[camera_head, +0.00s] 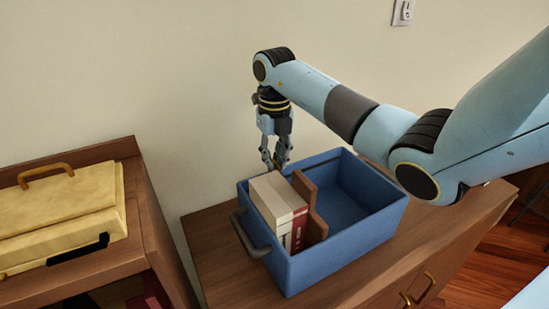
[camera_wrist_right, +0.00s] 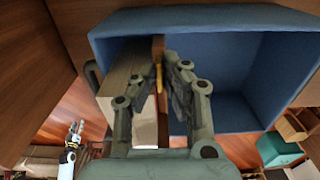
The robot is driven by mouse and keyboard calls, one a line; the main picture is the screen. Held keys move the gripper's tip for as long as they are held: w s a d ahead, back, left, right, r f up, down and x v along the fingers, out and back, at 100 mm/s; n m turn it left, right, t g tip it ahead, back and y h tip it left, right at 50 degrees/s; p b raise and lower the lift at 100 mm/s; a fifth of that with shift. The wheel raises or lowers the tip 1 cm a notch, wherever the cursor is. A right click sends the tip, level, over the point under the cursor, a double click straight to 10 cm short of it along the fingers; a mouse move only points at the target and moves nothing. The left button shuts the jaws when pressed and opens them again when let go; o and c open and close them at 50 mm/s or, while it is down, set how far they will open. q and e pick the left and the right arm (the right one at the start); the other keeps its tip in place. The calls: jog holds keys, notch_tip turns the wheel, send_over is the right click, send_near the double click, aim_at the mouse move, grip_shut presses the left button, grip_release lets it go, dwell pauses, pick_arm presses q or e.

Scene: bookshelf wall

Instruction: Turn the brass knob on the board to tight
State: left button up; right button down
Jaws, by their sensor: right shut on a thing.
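The board (camera_head: 309,201) is an upright brown divider inside the blue crate (camera_head: 340,241). Its top edge shows in the wrist view (camera_wrist_right: 158,46). The brass knob (camera_wrist_right: 158,76) is a small yellow piece at the board, partly covered by the fingers; in the head view it is too small and hidden to make out clearly. My right gripper (camera_head: 275,163) points down over the crate's back edge and is shut on the knob, also in the wrist view (camera_wrist_right: 170,76). What looks like my left gripper (camera_wrist_right: 75,131) is small at the lower left of the wrist view, its jaws unclear.
Pale and red books (camera_head: 276,201) stand left of the board, close to the gripper. The crate's right part is empty. The crate stands on a wooden cabinet (camera_head: 219,262). A yellow case (camera_head: 65,211) lies on another cabinet at left. The wall is close behind.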

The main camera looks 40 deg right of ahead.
jog(key=c, duration=1.7)
grip_release()
jog(key=shift+c, duration=0.2)
jog(key=shift+r, duration=0.1)
notch_tip(320, 180, up, 7)
jog(key=shift+r, duration=0.2)
